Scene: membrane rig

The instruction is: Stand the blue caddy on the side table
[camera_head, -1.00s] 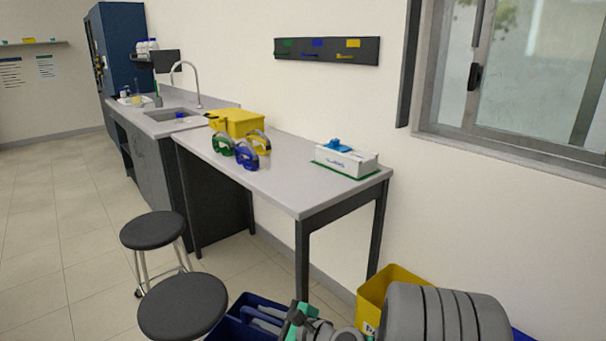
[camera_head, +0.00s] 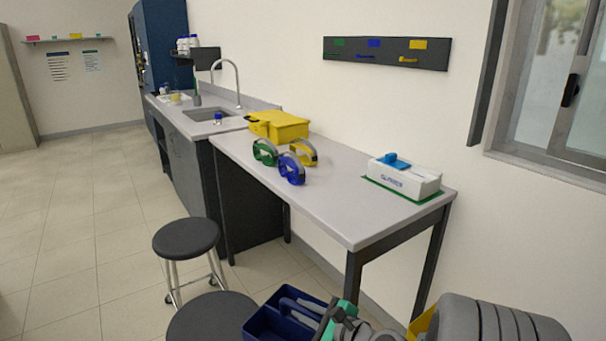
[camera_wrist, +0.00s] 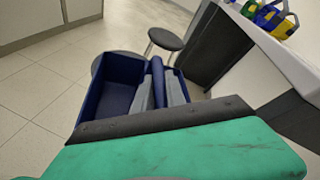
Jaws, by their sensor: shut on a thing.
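The blue caddy (camera_head: 268,323) is at the bottom of the head view, in front of the side table.
On the table are green, blue and yellow goggles (camera_head: 290,165), a yellow case (camera_head: 278,126) and a white glove box (camera_head: 404,178) on a green mat. Two round stools (camera_head: 186,238) stand left of the table. A yellow bin (camera_head: 420,325) is partly hidden by my arm.

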